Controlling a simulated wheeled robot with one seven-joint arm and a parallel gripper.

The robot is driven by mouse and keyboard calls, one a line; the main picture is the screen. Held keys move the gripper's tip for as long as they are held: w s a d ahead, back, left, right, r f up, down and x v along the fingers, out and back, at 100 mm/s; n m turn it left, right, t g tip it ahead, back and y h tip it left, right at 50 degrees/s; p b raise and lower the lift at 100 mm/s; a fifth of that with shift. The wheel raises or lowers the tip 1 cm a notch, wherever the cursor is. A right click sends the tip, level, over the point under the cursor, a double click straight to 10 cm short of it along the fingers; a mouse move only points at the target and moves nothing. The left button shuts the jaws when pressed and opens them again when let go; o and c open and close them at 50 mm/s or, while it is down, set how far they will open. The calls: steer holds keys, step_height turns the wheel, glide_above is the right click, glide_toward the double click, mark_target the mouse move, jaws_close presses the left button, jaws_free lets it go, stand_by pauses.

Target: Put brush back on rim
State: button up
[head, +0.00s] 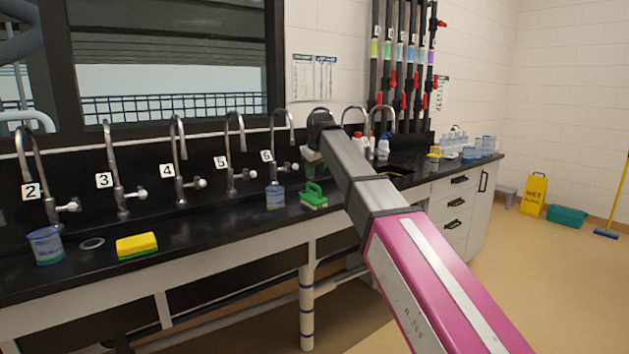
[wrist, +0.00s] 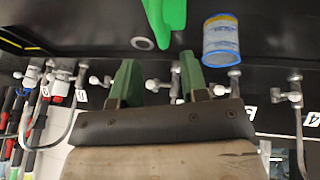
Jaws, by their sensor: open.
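A green brush (head: 314,196) with a looped handle rests near the front edge of the black counter, in front of tap 6. Its green handle (wrist: 165,15) shows at the top of the wrist view, cut off by the frame edge. My gripper (wrist: 158,60) is open, with two green fingers and nothing between them. The brush lies beyond the fingertips, apart from them. In the head view my arm hides most of the gripper, which is above the counter near tap 6. I cannot tell which edge the task calls the rim.
Several taps line the back. A yellow sponge (head: 137,245) and another beaker (head: 46,246) are at left. A dark sink (head: 397,170) is at right.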

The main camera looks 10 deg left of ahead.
steer(key=shift+v, duration=1.85)
steer(key=s+d+f+m+g+h, duration=0.1)
steer(key=d+f+m, duration=0.1)
steer(key=d+f, duration=1.05)
steer(key=s+d+f+m+g, duration=0.1)
steer(key=d+f+m, duration=0.2)
steer(key=d+f, duration=0.9)
steer(key=s+d+f+m+g, duration=0.1)
steer(key=s+d+f, duration=0.5)
steer(key=f, duration=0.2)
steer(key=s+d+f+m, duration=0.2)
steer(key=s+d+f, duration=0.3)
steer(key=f, duration=0.4)
steer(key=s+d+f+m+g+h, duration=0.1)
steer(key=s+d+f+m, duration=0.1)
steer(key=s+d+f, duration=0.4)
step_height(320, 180, down, 3)
steer(key=shift+s+d+f+g, duration=0.15)
steer(key=shift+s+d+g, duration=0.2)
steer(key=shift+s, duration=0.25)
